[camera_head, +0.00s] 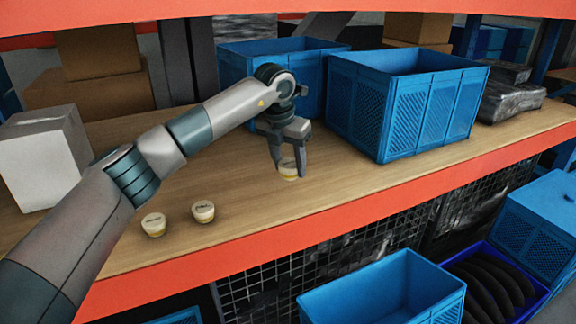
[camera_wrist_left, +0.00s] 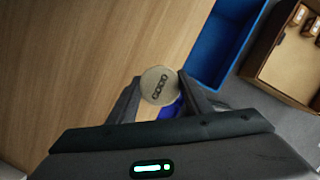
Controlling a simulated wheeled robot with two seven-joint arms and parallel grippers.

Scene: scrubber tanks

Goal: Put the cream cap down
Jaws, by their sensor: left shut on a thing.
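My left gripper (camera_head: 288,168) is shut on a cream cap (camera_head: 289,170) over the wooden shelf, left of the front blue crate. In the left wrist view the cap (camera_wrist_left: 159,86) shows its round pale top with dark marks, held between the two fingertips (camera_wrist_left: 160,92). I cannot tell whether the cap touches the shelf. Two similar cream caps stand upright on the shelf (camera_head: 345,205) to the left: one at the shelf's front (camera_head: 153,225) and one just right of it (camera_head: 203,211). My right gripper is not in view.
Two blue crates (camera_head: 405,105) and (camera_head: 290,48) stand at the back of the shelf. A white box (camera_head: 40,160) and cardboard boxes (camera_head: 100,50) are at the left. An orange beam (camera_head: 400,185) edges the shelf. Below it are more blue crates (camera_head: 385,295). The shelf's front middle is clear.

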